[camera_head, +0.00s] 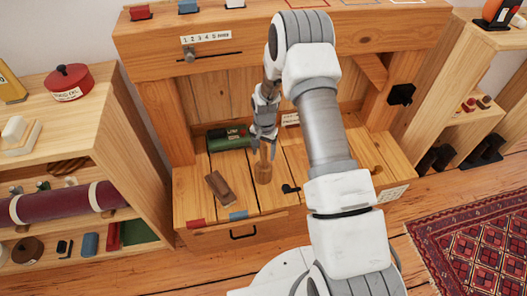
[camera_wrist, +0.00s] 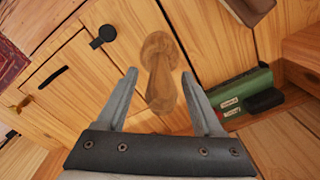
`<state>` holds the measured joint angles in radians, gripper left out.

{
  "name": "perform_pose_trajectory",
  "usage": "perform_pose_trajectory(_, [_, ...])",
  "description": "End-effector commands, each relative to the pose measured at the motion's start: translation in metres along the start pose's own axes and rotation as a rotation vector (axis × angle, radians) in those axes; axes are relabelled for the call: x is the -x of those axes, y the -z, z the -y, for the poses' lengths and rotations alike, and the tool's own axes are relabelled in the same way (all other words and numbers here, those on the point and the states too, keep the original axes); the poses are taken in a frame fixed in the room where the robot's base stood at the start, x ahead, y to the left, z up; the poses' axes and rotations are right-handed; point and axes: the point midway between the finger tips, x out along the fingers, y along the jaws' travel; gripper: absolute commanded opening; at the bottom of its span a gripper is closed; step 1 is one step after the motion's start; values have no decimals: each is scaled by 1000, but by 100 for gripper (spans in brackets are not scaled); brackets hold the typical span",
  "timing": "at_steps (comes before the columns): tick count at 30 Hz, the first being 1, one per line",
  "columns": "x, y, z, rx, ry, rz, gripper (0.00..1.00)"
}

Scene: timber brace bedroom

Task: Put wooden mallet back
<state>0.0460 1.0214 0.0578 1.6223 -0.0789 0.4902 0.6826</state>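The wooden mallet (camera_head: 263,173) stands upright on the wooden bench top (camera_head: 290,204), its wide end down and its handle up. My gripper (camera_head: 264,148) is above it, pointing down, with its fingers on either side of the upper handle. In the wrist view the mallet (camera_wrist: 160,60) lies between the two spread fingers of my gripper (camera_wrist: 160,78). Gaps show between the handle and both fingers, so the gripper is open and holds nothing.
A brown block (camera_head: 221,188) lies left of the mallet. A green box (camera_head: 228,137) stands behind it. A black latch (camera_head: 290,188) is close on the right. Red (camera_head: 195,224) and blue (camera_head: 238,215) markers sit along the front edge. A shelf overhangs the bench.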

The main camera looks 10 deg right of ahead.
Motion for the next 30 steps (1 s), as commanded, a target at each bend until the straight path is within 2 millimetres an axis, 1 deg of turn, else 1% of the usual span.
perform_pose_trajectory(5, [1, 0, 0, 0, 0, 0, 69])
perform_pose_trajectory(8, [7, 0, 0, 0, 0, -1, 69])
perform_pose_trajectory(11, [23, 1, 1, 0, 1, -2, 69])
perform_pose_trajectory(18, [77, 1, 0, -1, 1, -3, 69])
perform_pose_trajectory(21, [96, 1, 0, 0, 1, -3, 69])
perform_pose_trajectory(24, [110, 1, 0, 0, 1, -2, 69])
perform_pose_trajectory(30, [127, 0, 0, 3, 2, -3, 69])
